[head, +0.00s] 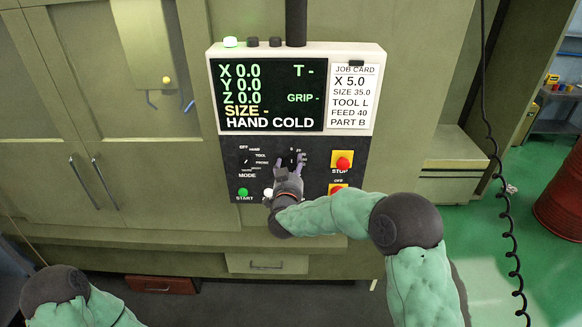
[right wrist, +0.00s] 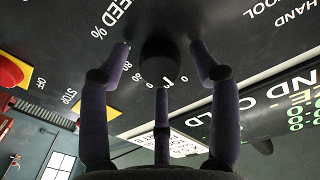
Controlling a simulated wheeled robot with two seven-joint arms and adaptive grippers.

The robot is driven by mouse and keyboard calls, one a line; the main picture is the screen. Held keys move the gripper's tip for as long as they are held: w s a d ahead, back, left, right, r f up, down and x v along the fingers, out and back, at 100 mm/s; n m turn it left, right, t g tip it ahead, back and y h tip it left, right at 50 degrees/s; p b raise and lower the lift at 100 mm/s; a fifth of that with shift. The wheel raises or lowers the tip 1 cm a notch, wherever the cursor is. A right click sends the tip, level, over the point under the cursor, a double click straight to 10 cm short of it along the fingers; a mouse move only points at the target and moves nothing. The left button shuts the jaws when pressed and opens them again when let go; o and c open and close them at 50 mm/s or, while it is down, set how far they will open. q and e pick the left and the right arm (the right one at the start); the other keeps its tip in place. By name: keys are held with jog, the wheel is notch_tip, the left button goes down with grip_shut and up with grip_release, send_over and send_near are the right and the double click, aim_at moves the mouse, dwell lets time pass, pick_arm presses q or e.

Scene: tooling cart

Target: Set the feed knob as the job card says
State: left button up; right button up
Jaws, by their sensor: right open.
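The feed knob (right wrist: 160,58) is a dark round knob on the black control panel (head: 325,180); "FEED %" is printed beside it. My right gripper (head: 290,163) is open at the knob, its fingers around it with gaps visible in the right wrist view (right wrist: 162,55). Which number the knob points to cannot be told. The job card (head: 353,95) reads X 5.0, SIZE 35.0, TOOL L, FEED 40, PART B. The screen (head: 268,96) shows zeros for X, Y and Z, and HAND COLD. My left gripper is out of view; only part of my left arm shows.
The mode knob (head: 246,161) is left of the feed knob. A green start button (head: 243,192) is lower left. A coiled cable (head: 508,210) hangs at right.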

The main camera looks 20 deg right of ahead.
jog(key=c, duration=1.1)
jog(key=shift+f+m+b, duration=0.1)
jog(key=shift+m+b, duration=0.3)
jog(key=shift+b, duration=0.35)
jog(key=shift+c, duration=0.2)
jog(key=m+b, duration=0.7)
jog(key=b, duration=0.3)
jog(key=shift+m, duration=0.4)
jog(key=shift+m+y+b, duration=0.4)
jog(key=shift+m+b, duration=1.1)
jog(key=shift+b, duration=0.05)
jog(key=o, duration=1.1)
jog(key=shift+d, duration=0.1)
jog(key=shift+o, duration=0.2)
